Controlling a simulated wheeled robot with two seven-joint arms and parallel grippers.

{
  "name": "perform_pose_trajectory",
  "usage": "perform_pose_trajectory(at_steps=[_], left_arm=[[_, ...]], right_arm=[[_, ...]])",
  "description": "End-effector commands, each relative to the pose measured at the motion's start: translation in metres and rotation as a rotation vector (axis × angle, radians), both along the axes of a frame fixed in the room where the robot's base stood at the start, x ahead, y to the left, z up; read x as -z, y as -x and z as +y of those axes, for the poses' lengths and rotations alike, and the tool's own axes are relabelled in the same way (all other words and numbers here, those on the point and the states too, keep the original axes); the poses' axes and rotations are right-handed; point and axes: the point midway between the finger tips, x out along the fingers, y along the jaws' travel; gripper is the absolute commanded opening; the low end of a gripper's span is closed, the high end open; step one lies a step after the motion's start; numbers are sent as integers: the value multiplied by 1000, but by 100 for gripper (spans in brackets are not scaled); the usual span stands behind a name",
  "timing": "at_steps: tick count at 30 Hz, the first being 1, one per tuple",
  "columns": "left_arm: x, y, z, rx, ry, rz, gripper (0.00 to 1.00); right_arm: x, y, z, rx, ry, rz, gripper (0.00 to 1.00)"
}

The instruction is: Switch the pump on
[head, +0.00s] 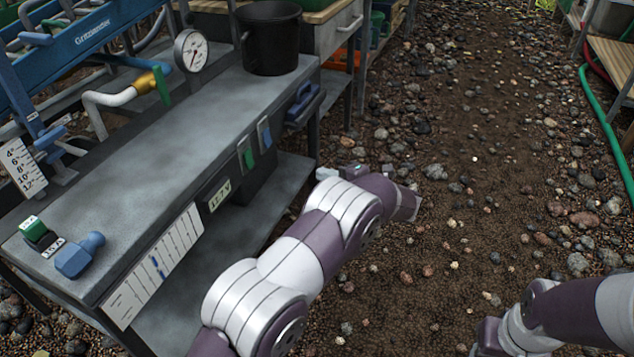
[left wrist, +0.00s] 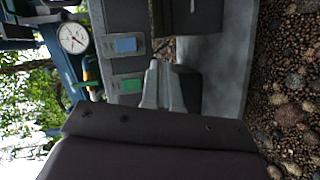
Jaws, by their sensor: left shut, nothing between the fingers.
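Two rocker switches sit on the bench's front face: a green one (head: 245,153) and a blue one (head: 264,133). In the left wrist view the blue switch (left wrist: 126,45) and green switch (left wrist: 127,86) show close up. I cannot read a pump label or tell their on/off positions. My left gripper (head: 330,173) is shut and empty, off the bench's front and right of the switches. Its fingertips (left wrist: 164,66) show near the switches in the wrist view; no contact can be made out. My right arm is at bottom right, its gripper out of view.
The grey bench (head: 170,150) carries a black bucket (head: 270,38), a dial gauge (head: 191,50) and a blue valve knob (head: 80,256). A display (head: 219,196) reads about 11.7 V. A blue handle (head: 304,104) juts from the front. Gravel ground (head: 480,180) right is open.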

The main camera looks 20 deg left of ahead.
Motion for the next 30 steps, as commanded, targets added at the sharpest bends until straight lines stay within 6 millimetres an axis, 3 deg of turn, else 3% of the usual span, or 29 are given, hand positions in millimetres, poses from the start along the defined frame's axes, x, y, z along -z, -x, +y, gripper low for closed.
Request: perform_pose_trajectory(at_steps=[1,4,7,20,30], left_arm=[[-18,12,6,-112,12,-60,0],[-30,41,14,-298,6,-134,0],[-37,57,17,-379,-24,-166,0],[-37,58,24,-391,-30,-190,0],[-23,54,89,-392,-31,-188,0]], right_arm=[[-7,-1,0,0,0,-3,38],[-7,-1,0,0,0,-3,38],[-7,0,0,0,0,-2,38],[-2,0,0,0,0,-2,38],[36,0,0,0,0,-2,38]])
